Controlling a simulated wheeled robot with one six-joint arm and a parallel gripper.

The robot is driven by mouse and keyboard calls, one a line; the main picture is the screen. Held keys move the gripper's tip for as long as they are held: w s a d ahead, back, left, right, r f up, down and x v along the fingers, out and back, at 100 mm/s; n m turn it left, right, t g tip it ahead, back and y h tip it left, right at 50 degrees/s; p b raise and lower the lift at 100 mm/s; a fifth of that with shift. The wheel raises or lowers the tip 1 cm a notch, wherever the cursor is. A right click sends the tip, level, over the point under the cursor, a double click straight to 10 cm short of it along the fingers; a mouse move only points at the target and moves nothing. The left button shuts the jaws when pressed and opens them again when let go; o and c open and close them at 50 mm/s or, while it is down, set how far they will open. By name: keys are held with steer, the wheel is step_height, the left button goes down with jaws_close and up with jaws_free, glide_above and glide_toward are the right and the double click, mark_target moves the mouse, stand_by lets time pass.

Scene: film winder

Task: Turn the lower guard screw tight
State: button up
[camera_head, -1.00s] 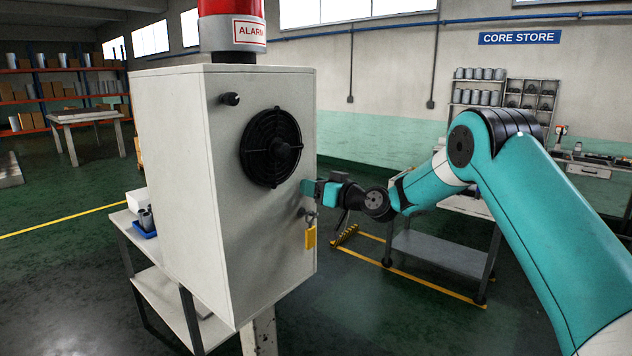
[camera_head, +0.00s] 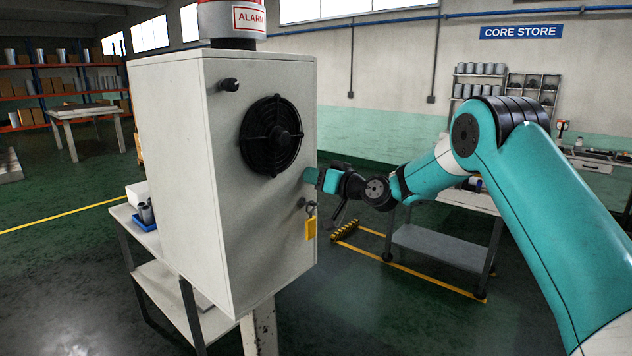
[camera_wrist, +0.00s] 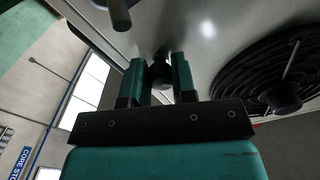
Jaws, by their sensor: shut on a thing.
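My gripper (camera_head: 307,175) is at the right edge of the pale cabinet's front face, just right of and below the black round fan guard (camera_head: 271,136). In the wrist view, my gripper's two green fingers (camera_wrist: 160,76) are closed on a dark round knob (camera_wrist: 161,72), which appears to be the lower guard screw. The fingers cover its sides, so I cannot tell how deep it sits. In the head view my gripper hides this screw. The upper dark knob (camera_head: 231,85) sticks out of the face, up and left of the fan guard. The fan guard also shows in the wrist view (camera_wrist: 275,82).
A yellow padlock (camera_head: 310,228) hangs below my gripper from a short metal post (camera_head: 302,203). A grey post end (camera_wrist: 119,14) shows close to my fingers in the wrist view. A cart (camera_head: 435,250) stands behind my arm.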

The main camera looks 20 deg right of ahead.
steer(key=m+b, duration=0.1)
steer(key=m, duration=0.1)
steer(key=shift+f+m+b, duration=0.1)
steer(key=shift+m+b, duration=0.2)
steer(key=shift+b, duration=0.05)
steer(key=m+b, duration=0.1)
steer(key=m, duration=0.2)
steer(key=shift+m, duration=0.3)
steer(key=m, duration=0.3)
steer(key=shift+r+m, duration=0.2)
steer(key=shift+m, duration=0.1)
steer(key=m, duration=0.3)
steer(key=shift+r+m+p, duration=0.1)
steer(key=shift+m+p, duration=0.3)
steer(key=m+p, duration=0.2)
steer(key=m, duration=0.3)
steer(key=shift+m+p, duration=0.85)
steer(key=shift+m, duration=0.75)
steer(key=o, duration=0.9)
